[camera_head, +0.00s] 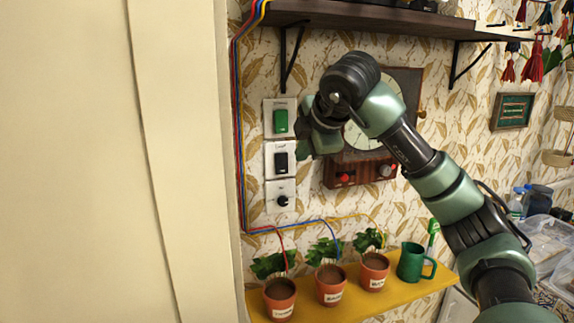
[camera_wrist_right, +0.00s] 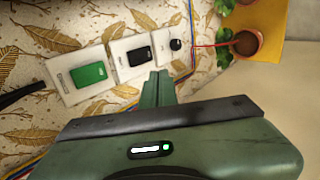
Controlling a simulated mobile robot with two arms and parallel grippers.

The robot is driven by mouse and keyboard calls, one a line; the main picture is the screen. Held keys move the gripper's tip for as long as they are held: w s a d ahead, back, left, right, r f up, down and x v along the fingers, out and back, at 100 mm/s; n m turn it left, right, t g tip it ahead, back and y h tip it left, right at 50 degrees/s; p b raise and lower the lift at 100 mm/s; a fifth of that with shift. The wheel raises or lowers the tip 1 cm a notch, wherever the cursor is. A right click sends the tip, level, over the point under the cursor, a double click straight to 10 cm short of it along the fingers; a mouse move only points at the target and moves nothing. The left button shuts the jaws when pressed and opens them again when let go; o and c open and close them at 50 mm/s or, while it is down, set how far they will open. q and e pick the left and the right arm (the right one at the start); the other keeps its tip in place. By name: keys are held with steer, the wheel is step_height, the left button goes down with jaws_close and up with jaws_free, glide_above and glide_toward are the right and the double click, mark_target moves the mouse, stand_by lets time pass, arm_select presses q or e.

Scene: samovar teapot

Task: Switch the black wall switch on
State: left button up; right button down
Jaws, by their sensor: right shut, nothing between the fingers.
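The black wall switch (camera_head: 281,162) sits on a white plate in the middle of a vertical row on the wall. It also shows in the right wrist view (camera_wrist_right: 138,56), just beyond my fingertips. My right gripper (camera_head: 304,150) is shut and empty, just right of the black switch in the head view. In the right wrist view its closed fingers (camera_wrist_right: 158,82) point at the plates, near the lower edge of the black switch's plate. I cannot tell whether they touch it. My left gripper is not in view.
A green switch (camera_head: 280,121) is above the black one and a round black knob (camera_head: 283,201) is below. A clock device (camera_head: 358,172) hangs behind my right arm. A yellow shelf (camera_head: 400,296) with potted plants is below; a dark shelf (camera_head: 365,17) is above.

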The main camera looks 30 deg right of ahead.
steer(key=p, duration=0.3)
glide_toward(283, 172)
step_height(283, 172, down, 3)
steer(key=w, duration=0.1)
steer(key=w+p, duration=0.2)
steer(key=shift+w+d+f, duration=0.15)
steer(key=shift+d+f, duration=0.2)
steer(key=shift+w+d+f+p, duration=0.15)
steer(key=shift+w+p, duration=0.15)
steer(key=shift+w, duration=0.15)
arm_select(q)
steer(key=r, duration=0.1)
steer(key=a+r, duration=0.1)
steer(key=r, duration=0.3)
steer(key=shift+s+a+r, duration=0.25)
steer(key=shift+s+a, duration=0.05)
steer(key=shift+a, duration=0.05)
